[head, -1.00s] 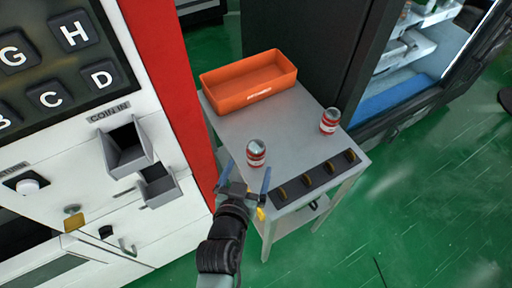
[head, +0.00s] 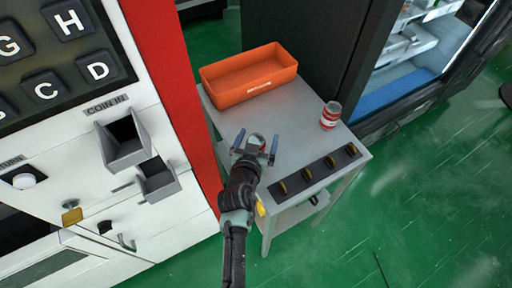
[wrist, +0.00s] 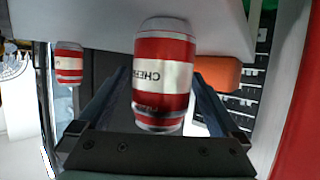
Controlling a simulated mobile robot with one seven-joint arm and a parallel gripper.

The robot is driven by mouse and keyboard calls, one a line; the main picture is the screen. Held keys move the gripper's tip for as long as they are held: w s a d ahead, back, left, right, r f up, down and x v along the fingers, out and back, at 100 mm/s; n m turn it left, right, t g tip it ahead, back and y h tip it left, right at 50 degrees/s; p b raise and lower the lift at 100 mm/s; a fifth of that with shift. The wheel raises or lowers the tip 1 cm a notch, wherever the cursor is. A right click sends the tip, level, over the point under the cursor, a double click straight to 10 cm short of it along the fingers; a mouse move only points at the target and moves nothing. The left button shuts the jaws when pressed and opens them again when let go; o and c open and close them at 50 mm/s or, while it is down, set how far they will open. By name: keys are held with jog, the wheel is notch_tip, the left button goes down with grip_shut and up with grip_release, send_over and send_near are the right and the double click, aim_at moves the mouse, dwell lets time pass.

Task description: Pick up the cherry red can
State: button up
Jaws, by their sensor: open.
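The cherry red can (head: 256,139) is red with a white band and silver ends. It stands on the small grey table (head: 290,110), mostly hidden behind my gripper in the head view. In the wrist view the can (wrist: 164,78) shows large and close, with "CHE" readable on its white band. My gripper (head: 255,143) is open, with one finger on each side of the can. In the wrist view its fingers (wrist: 161,95) flank the can, with a gap on the left; contact on the right is unclear.
A second red and white can (head: 330,116) stands at the table's right side. An orange bin (head: 248,87) sits at the table's back. A dark strip with several yellow-brown pieces (head: 316,172) lies along the front edge. The vending machine (head: 165,95) stands close on the left.

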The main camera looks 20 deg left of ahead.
jog(key=shift+w+f, duration=0.1)
jog(key=shift+w, duration=0.1)
jog(key=c, duration=1.5)
grip_shut()
